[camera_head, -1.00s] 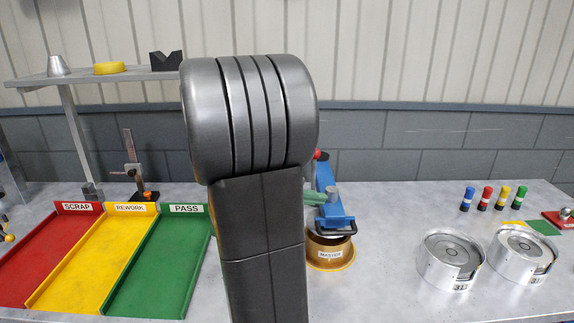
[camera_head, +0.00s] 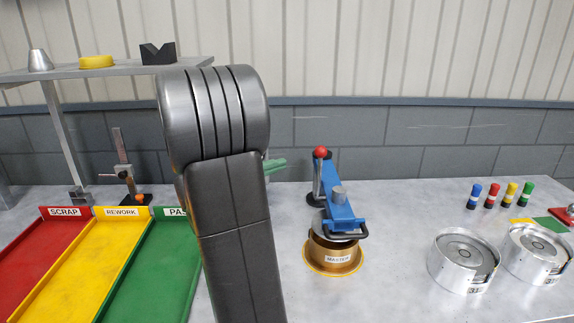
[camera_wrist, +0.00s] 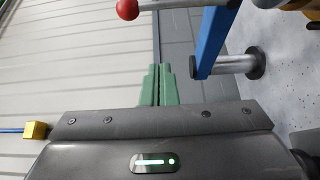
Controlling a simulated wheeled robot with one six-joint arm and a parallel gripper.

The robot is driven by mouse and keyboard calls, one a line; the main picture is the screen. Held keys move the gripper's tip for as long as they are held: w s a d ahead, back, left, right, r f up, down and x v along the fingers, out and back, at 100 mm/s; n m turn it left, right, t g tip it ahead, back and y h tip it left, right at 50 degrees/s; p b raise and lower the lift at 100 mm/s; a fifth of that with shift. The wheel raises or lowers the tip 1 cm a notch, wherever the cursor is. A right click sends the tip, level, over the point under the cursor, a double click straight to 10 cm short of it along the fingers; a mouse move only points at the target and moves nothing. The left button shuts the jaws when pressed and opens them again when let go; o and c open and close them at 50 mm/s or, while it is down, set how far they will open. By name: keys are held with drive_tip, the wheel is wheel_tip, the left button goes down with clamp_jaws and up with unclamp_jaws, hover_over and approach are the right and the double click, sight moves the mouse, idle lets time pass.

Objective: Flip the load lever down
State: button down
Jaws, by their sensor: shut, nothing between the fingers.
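The load lever is a metal rod with a red ball knob (camera_head: 320,153), standing upright at the back of a blue press arm (camera_head: 337,200). The knob also shows at the top of the wrist view (camera_wrist: 127,9), its rod running right. The blue arm reaches over a gold cylinder marked MASTER (camera_head: 337,258). My gripper (camera_head: 284,163) has green fingers, mostly hidden behind my arm in the head view. It is left of the knob and apart from it. In the wrist view the fingers (camera_wrist: 158,72) are together and empty, below the knob in the picture.
Red (camera_head: 30,260), yellow (camera_head: 85,265) and green (camera_head: 150,270) trays lie at the left under a shelf (camera_head: 120,70). Two silver drums (camera_head: 460,275) and several coloured pegs (camera_head: 492,195) stand at the right. The bench between the gold cylinder and drums is clear.

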sight(319, 174)
drive_tip(key=d+p, duration=0.4)
drive_tip(key=d, duration=0.4)
drive_tip(key=shift+w+d, duration=0.25)
drive_tip(key=shift+w, duration=0.05)
drive_tip(key=shift+s+a+f+b, duration=0.1)
drive_tip(key=shift+a+f+b, duration=0.05)
drive_tip(key=shift+b, duration=0.55)
drive_tip(key=shift+s+b, duration=0.1)
drive_tip(key=shift+b, duration=0.25)
drive_tip(key=shift+s+m+b, duration=0.1)
drive_tip(key=shift+m+b, duration=0.2)
drive_tip(key=shift+b, duration=0.05)
